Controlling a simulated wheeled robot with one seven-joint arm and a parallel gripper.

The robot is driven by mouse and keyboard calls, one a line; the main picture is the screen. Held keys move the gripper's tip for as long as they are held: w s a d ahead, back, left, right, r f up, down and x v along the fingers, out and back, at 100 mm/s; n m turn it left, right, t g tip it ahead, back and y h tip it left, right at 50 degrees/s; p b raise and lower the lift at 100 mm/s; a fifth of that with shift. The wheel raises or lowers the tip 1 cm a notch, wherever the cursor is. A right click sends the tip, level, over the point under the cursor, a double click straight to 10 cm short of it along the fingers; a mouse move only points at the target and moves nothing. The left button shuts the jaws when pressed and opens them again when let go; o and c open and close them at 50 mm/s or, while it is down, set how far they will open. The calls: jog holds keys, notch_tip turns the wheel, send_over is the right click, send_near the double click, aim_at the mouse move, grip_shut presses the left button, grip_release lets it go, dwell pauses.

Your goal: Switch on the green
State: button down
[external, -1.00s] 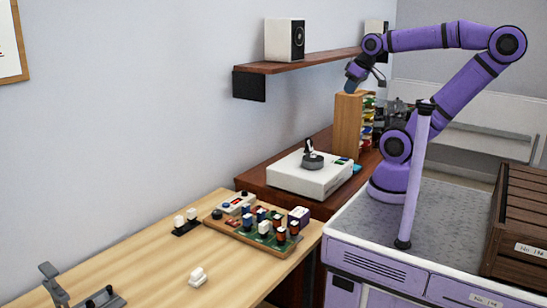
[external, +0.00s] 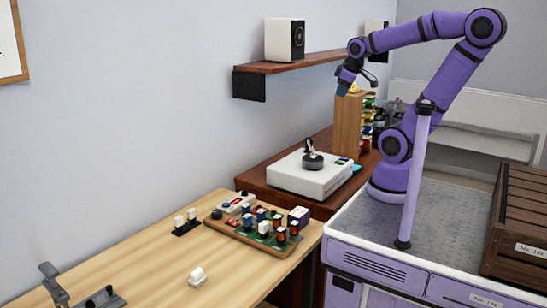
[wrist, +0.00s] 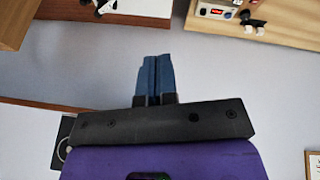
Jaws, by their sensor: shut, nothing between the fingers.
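My gripper (external: 342,90) has blue fingers and hangs in the air beside the top left of an upright wooden rack. Its fingers are shut and empty in the wrist view (wrist: 153,62). A board with a green plate (external: 254,236) lies on the light wooden table, with several red, blue and white-topped parts on it. A small panel with a red display (external: 233,207) sits at its back, and shows in the wrist view (wrist: 217,12) too. My gripper is well above and to the right of the board. I cannot tell which part is a green switch.
A white box (external: 305,184) with a grey and black piece on top stands on the dark wooden bench below my gripper. The wooden rack (external: 347,127) stands behind it. A shelf (external: 310,61) with a speaker (external: 284,40) is on the wall. A two-button black switch (external: 186,229) is on the table.

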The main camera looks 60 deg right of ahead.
jog(key=w+d+f+n+g, duration=0.1)
jog(key=w+d+f+n, duration=0.3)
jog(key=w+d+f, duration=0.1)
jog(key=n+g, duration=0.2)
jog(key=n, duration=0.9)
send_over(337, 161)
jog(key=s, duration=0.2)
notch_tip(337, 161, down, 16)
jog(key=f, duration=0.1)
jog(key=shift+s+d+f+y, duration=0.1)
jog(key=shift+d+f+y, duration=0.05)
jog(key=shift+y, duration=0.35)
jog(key=f, duration=0.4)
jog(key=w+f, duration=0.1)
jog(key=f, duration=0.4)
jog(key=w+f, duration=0.1)
jog(key=f, duration=0.4)
